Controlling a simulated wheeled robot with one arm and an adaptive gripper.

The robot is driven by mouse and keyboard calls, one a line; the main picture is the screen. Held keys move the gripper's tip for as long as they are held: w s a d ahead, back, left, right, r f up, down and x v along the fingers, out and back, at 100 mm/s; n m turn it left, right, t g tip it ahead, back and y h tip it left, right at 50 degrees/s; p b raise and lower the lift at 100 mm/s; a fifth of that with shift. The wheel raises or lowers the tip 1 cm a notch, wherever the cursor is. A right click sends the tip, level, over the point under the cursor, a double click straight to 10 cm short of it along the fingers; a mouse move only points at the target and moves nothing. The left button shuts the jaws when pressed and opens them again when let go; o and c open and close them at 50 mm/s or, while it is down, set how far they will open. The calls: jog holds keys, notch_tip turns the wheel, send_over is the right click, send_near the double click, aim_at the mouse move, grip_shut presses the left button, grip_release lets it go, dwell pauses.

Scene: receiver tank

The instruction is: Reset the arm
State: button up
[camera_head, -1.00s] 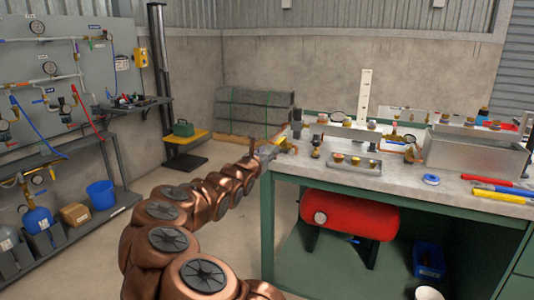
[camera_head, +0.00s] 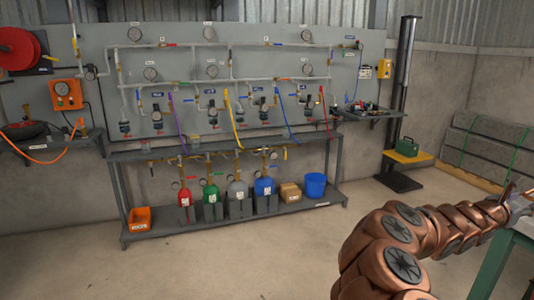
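My copper-coloured arm (camera_head: 395,250) comes up from the bottom right and stretches toward the right edge of the view. My gripper (camera_head: 521,198) is at its far end, beside the corner of the green-legged workbench (camera_head: 491,262). It is small and partly cut off by the picture's edge, so I cannot tell whether it is open or shut, or whether it holds anything.
A grey panel (camera_head: 200,72) with gauges, pipes and hoses fills the wall. Below it, a rack (camera_head: 230,221) bears several small cylinders, an orange bin (camera_head: 139,218) and a blue bucket (camera_head: 315,185). The floor in front is clear.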

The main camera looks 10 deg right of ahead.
jog(key=s+a+r+m+g, duration=0.4)
jog(key=s+a+r+m, duration=0.35)
jog(key=a+m, duration=0.5)
jog(key=s+a+f+m+y, duration=0.3)
jog(key=a+f+m+y, duration=0.15)
jog(key=a+f, duration=0.5)
jog(key=s+a+f+m+y, duration=0.25)
jog(key=a+f+y, duration=0.45)
jog(key=a, duration=0.4)
jog(key=s+a+f+y, duration=0.2)
jog(key=a+f, duration=0.1)
jog(key=a, duration=0.5)
jog(key=s+a+f+y, duration=0.2)
jog(key=a+f, duration=0.1)
jog(key=a, duration=0.5)
jog(key=s+a+f+y, duration=0.2)
jog(key=a+f, duration=0.1)
jog(key=a, duration=0.5)
notch_tip(320, 180, up, 24)
jog(key=s+a+n+p, duration=0.1)
jog(key=s+p, duration=0.1)
jog(key=p, duration=2)
jog(key=shift+a+f+y, duration=0.2)
jog(key=shift+a+y, duration=0.1)
jog(key=shift+y, duration=0.05)
